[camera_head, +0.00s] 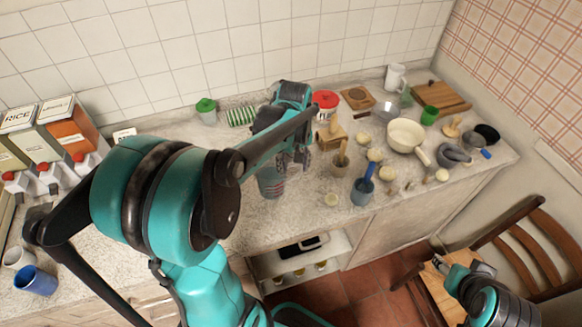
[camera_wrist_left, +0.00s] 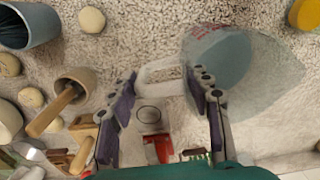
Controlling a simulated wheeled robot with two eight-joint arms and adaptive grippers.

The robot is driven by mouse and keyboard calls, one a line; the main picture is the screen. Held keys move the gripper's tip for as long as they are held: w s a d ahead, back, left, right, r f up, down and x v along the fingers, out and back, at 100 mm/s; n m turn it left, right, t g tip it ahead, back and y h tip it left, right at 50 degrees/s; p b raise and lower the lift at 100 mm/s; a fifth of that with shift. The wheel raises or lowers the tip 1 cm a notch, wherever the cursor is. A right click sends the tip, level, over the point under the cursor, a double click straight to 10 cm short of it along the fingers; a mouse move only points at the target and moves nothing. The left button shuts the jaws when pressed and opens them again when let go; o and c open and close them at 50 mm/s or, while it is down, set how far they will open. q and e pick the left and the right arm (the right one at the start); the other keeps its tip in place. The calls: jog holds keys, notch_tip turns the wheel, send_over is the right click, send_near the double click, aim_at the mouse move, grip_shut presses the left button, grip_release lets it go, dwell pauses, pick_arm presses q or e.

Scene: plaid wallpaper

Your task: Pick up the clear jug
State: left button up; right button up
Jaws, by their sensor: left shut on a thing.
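The clear jug (camera_head: 270,184) is see-through with reddish markings and stands at the counter's front part, partly hidden by my left arm. In the left wrist view the jug (camera_wrist_left: 245,75) is at the right, with its handle (camera_wrist_left: 158,76) reaching between the fingers. My left gripper (camera_head: 294,150) is at the jug, and its fingers (camera_wrist_left: 165,85) are on either side of the handle, shut on the jug. My right gripper (camera_head: 462,262) is at the lower right, away from the counter, over a wooden chair; its finger opening is unclear.
Near the jug are a blue cup with a utensil (camera_head: 362,190), a wooden mortar (camera_head: 340,166) and several pale round pieces. A white pan (camera_head: 405,138) and a cutting board (camera_head: 440,97) are farther right. Storage boxes (camera_head: 65,124) stand left. A chair (camera_head: 520,245) is below right.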

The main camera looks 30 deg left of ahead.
pick_arm(q)
jog(key=s+d+r+p, duration=0.2)
jog(key=d+r, duration=0.4)
jog(key=d, duration=0.4)
jog(key=shift+d+r+p, duration=0.2)
jog(key=shift+p, duration=0.1)
